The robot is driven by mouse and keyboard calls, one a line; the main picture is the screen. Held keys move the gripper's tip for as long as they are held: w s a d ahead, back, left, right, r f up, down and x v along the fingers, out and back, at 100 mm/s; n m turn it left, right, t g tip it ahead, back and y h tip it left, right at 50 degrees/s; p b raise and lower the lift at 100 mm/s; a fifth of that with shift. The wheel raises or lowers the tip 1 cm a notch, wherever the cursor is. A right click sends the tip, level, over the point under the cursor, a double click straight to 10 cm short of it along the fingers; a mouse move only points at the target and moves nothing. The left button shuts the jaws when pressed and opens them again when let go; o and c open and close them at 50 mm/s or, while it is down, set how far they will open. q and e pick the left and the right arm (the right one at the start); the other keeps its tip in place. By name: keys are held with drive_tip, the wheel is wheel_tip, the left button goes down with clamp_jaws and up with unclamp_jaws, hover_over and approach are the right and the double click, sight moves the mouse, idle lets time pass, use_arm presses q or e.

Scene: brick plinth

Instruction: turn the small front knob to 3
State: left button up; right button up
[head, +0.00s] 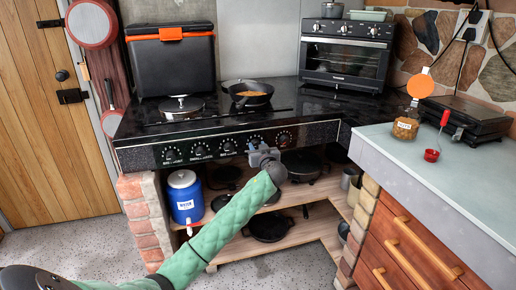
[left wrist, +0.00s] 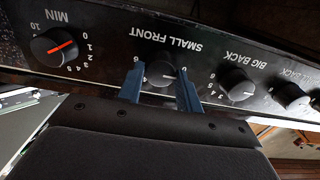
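The small front knob (left wrist: 160,74) is black and round, under the label SMALL FRONT, which appears upside down in the left wrist view. A pale pointer line shows on its face; the fingers cover much of its scale, so I cannot read the setting. My left gripper (left wrist: 160,82) has its two blue-grey fingers apart, one on each side of this knob. I cannot tell whether they touch it. In the head view, my left gripper (head: 264,155) is at the stove's front panel, just below the partly hidden small front knob (head: 256,139). My right gripper is not in view.
The big back knob (left wrist: 237,83) and the MIN timer knob (left wrist: 54,47) flank it closely. A pan (head: 250,94) sits on the black stove top (head: 215,122). Below are shelves with a blue jug (head: 184,197) and pans. A counter (head: 440,170) stands right.

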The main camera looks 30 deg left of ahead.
use_arm(q)
drive_tip(key=c, duration=0.3)
drive_tip(key=shift+m, duration=0.3)
drive_tip(key=shift+d+m+p, duration=0.1)
drive_tip(key=shift+m+p, duration=0.65)
drive_tip(key=shift+m, duration=0.45)
drive_tip(key=shift+w+d+f+m+p, duration=0.1)
drive_tip(key=shift+m+p, duration=2.45)
drive_tip(key=shift+m, duration=1.25)
drive_tip(key=shift+w+f+m+p, duration=0.1)
drive_tip(key=shift+m+p, duration=2.45)
drive_tip(key=shift+m, duration=1.25)
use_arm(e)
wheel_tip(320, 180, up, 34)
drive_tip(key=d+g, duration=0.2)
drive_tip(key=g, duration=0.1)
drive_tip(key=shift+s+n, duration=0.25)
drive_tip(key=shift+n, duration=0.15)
use_arm(q)
drive_tip(key=o, duration=1)
drive_tip(key=shift+c, duration=0.2)
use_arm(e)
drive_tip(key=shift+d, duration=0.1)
